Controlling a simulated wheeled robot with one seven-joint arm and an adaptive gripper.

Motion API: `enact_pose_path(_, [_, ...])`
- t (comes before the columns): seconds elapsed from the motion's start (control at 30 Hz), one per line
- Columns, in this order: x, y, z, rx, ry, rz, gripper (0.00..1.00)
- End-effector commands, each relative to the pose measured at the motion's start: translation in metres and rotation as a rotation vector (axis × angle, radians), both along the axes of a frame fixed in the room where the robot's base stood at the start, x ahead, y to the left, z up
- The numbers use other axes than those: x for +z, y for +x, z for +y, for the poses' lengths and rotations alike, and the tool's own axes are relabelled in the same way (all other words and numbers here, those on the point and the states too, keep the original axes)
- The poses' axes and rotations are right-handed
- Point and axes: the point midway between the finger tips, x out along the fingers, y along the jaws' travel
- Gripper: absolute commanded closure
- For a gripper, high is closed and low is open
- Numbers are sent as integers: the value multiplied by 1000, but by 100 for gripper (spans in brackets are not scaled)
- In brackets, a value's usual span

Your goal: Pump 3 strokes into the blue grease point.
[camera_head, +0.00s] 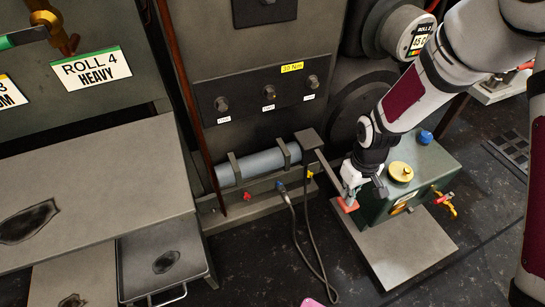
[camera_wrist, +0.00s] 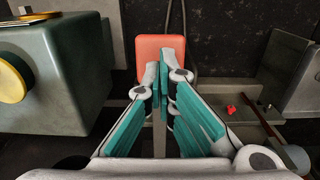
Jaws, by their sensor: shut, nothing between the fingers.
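The grease pump (camera_head: 262,165) is a grey cylinder lying along the machine's base. Its lever (camera_head: 330,176) runs right and down to an orange-red grip (camera_head: 348,204). A dark hose (camera_head: 318,262) loops from the pump's right end to a blue fitting (camera_head: 281,187), apparently the blue grease point. A red point (camera_head: 247,196) sits to its left and a yellow one (camera_head: 309,174) to its right. My gripper (camera_head: 350,194) is shut and empty, right at the grip. In the wrist view the fingertips (camera_wrist: 164,82) overlap the grip (camera_wrist: 160,48); contact cannot be told.
A dark green box (camera_head: 425,165) with a yellow cap, a blue knob and a red-handled tap stands right beside my gripper, on a grey plate (camera_head: 405,250). Grey trays (camera_head: 160,265) are at the left. Dark floor lies open in front.

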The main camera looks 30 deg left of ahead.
Motion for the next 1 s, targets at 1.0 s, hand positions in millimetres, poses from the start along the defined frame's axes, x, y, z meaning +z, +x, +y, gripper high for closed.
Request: enact_pose_path(1.0, [80, 0, 0, 0, 0, 1, 100])
